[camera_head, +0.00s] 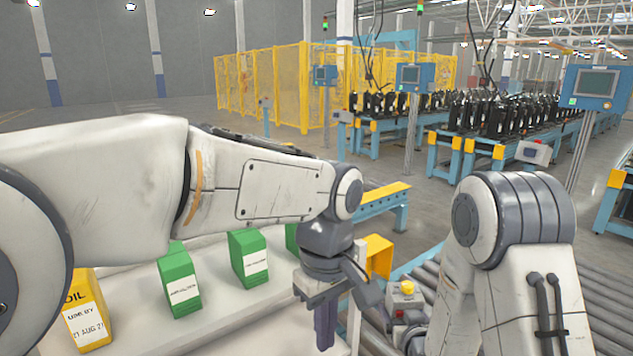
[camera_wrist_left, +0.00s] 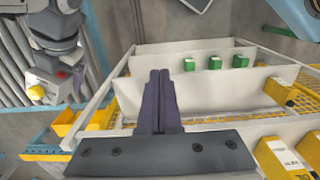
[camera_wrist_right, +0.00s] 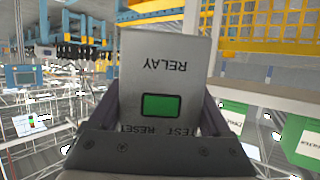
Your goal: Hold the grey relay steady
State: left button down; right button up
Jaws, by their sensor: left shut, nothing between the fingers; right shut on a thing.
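The grey relay (camera_wrist_right: 165,62) fills the middle of the right wrist view. Its face shows a green screen and the words RELAY, TEST and RESET, upside down in that view. My right gripper (camera_wrist_right: 160,110) is shut on it, with one dark finger on each side. In the head view the right gripper is hidden or unclear behind my right arm. My left gripper (camera_head: 325,325) is shut and empty, pointing down at the right end of the white shelf. Its two dark fingers are together in the left wrist view (camera_wrist_left: 160,95).
The white shelf (camera_head: 225,307) holds green boxes (camera_head: 178,280) and a yellow oil box (camera_head: 86,310). A grey box with a yellow knob (camera_head: 407,287) shows beside my right arm. A yellow bin (camera_head: 378,255) is behind my left gripper. A roller conveyor (camera_head: 605,300) lies at the right.

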aim_at(404, 284)
pick_arm(q)
jog(key=shift+s+a+p, duration=0.1)
jog(key=shift+s+p, duration=0.1)
jog(key=shift+p, duration=0.15)
pick_arm(e)
jog(key=shift+r, duration=0.45)
jog(key=shift+r, duration=0.1)
pick_arm(q)
jog(key=shift+s+a+p, duration=0.1)
jog(key=shift+a+p, duration=0.1)
jog(key=shift+p, duration=0.2)
pick_arm(e)
jog(key=shift+r, duration=0.25)
pick_arm(q)
jog(key=shift+a, duration=0.15)
pick_arm(e)
jog(key=shift+r, duration=0.2)
pick_arm(q)
jog(key=shift+s, duration=0.2)
